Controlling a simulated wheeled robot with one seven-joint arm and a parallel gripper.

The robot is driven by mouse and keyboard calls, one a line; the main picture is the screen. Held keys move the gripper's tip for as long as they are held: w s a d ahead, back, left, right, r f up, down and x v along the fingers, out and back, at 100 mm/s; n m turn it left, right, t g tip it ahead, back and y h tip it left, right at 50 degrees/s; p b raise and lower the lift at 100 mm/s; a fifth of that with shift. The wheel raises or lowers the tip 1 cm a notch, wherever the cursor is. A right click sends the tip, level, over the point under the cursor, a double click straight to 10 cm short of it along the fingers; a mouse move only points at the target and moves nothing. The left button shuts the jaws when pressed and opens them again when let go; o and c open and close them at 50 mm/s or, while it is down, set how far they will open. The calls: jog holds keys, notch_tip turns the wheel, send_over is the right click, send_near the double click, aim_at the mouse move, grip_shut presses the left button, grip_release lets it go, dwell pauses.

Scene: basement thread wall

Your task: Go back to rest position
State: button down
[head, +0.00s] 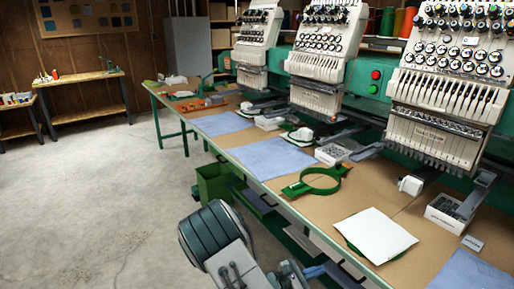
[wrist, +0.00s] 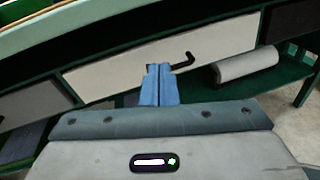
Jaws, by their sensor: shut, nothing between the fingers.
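My gripper (wrist: 160,84) shows in the wrist view with its blue fingers together and nothing between them. It faces the underside of the bench, close in front of a pale drawer-like panel (wrist: 110,72) with a dark hooked handle (wrist: 185,60). I cannot tell whether the fingers touch the panel. In the head view my arm is low at the bottom middle, beside the front edge of the long work table (head: 262,190). The fingertips are not clear there.
Embroidery machines (head: 436,85) stand along the table. On it lie a green hoop (head: 320,181), a white sheet (head: 375,236) and blue cloths (head: 273,158). A green bin (head: 213,184) is under the table edge. A grey roll (wrist: 246,66) lies on the lower shelf. The concrete floor (head: 100,200) at left is clear.

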jog(key=s+a+r+m+g+y+p, duration=0.1)
jog(key=s+a+r+m+y+p, duration=0.1)
jog(key=s+r+m+y, duration=0.5)
jog(key=s+a+r+m+g+y+p, duration=0.1)
jog(key=s+r+m+y+p, duration=0.3)
jog(key=s+r+m+y, duration=0.4)
jog(key=s+r+m, duration=0.3)
jog(key=r, duration=0.3)
jog(key=s+r+m+g, duration=0.1)
jog(key=s+r+m, duration=0.2)
jog(key=r, duration=0.4)
jog(key=shift+a+r+y, duration=0.25)
jog(key=shift+a+y, duration=0.05)
jog(key=shift+a, duration=0.1)
